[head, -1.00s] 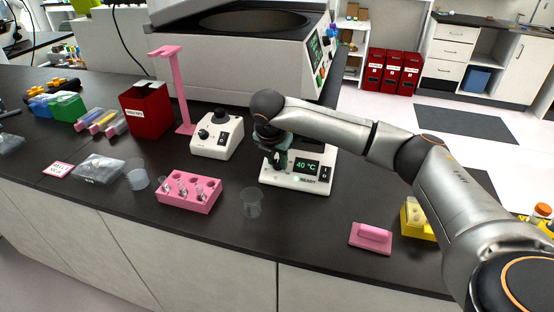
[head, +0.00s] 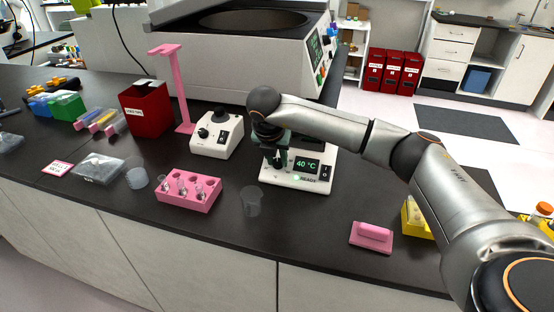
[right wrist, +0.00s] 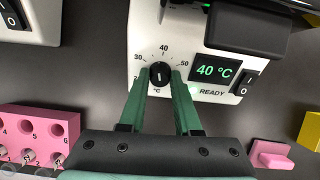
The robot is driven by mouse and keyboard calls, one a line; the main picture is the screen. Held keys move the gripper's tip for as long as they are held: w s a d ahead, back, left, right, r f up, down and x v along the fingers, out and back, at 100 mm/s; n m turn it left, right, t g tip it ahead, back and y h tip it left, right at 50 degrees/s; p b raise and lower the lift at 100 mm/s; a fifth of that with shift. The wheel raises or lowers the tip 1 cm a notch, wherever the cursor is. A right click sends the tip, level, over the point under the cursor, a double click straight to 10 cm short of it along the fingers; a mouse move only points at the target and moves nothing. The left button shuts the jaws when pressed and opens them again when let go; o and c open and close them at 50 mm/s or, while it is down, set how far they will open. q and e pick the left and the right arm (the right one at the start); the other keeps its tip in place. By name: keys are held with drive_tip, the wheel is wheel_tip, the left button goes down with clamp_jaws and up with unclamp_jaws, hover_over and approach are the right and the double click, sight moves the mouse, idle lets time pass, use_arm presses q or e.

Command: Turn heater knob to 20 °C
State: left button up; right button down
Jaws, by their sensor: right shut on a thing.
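The white heater (head: 314,184) stands on the dark bench, and its display (head: 307,166) reads 40 °C with READY lit below. In the right wrist view the black knob (right wrist: 160,75) sits on the heater's panel (right wrist: 196,30), with its white mark upright toward 40 on the scale. My right gripper (head: 275,164) is over the left part of the heater. In the right wrist view its green fingers (right wrist: 161,79) are shut on the knob, one on each side. The low end of the scale is partly hidden by the left finger. My left gripper is not in view.
A white device (head: 217,134) with knobs stands left of the heater. A pink tube rack (head: 188,196) and a clear cup (head: 251,201) are in front. A pink block (head: 371,236) and a yellow rack (head: 418,222) lie right. The bench between cup and pink block is clear.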

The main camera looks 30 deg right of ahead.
drive_tip(key=n, duration=0.4)
drive_tip(key=shift+a+n, duration=0.1)
drive_tip(key=shift+n, duration=0.2)
drive_tip(key=n+h, duration=0.1)
drive_tip(key=n, duration=0.4)
drive_tip(key=shift+w+g, duration=0.1)
drive_tip(key=shift+g, duration=0.2)
drive_tip(key=n, duration=0.5)
drive_tip(key=shift+a+n+h, duration=0.1)
drive_tip(key=shift+n+h, duration=0.2)
drive_tip(key=shift+h, duration=0.1)
drive_tip(key=n, duration=0.5)
drive_tip(key=shift+n, duration=0.3)
drive_tip(key=shift+t, duration=0.4)
drive_tip(key=c, duration=0.6)
unclamp_jaws()
drive_tip(key=shift+f, duration=0.1)
drive_tip(key=shift+a, duration=0.1)
drive_tip(key=b+v, duration=0.1)
drive_tip(key=v, duration=1.1)
drive_tip(key=shift+a, duration=0.3)
